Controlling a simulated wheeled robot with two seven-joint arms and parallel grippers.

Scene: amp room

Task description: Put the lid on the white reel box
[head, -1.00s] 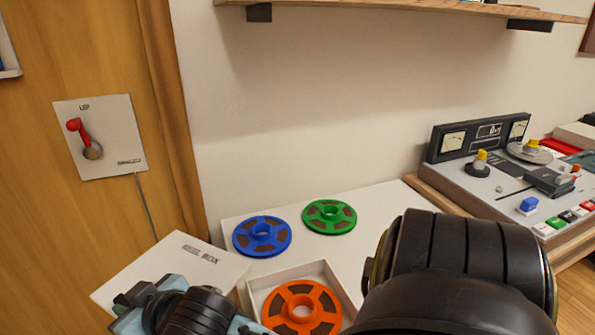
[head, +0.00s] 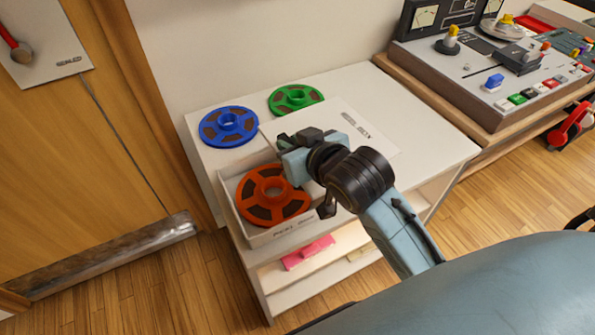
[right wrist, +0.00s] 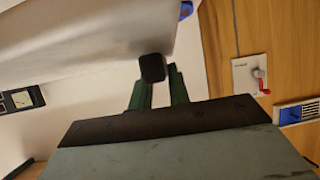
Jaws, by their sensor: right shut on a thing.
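The white reel box (head: 290,231) stands open on the white shelf top, with an orange reel (head: 272,195) inside it. The white lid (head: 355,128), with dark lettering, is in my right gripper (head: 298,140). In the head view the lid shows behind and to the right of the box, and the box stays uncovered. My gripper and wrist hide part of the lid and the box's right side. In the right wrist view the lid (right wrist: 85,40) is a pale panel at upper left, its edge at the fingers (right wrist: 155,80). My left gripper is out of view.
A blue reel (head: 229,127) and a green reel (head: 295,99) lie behind the box. A tape machine (head: 500,75) stands on the wooden bench to the right. The shelf top (head: 430,130) is bare at right. Pink items (head: 308,253) sit on the shelf below.

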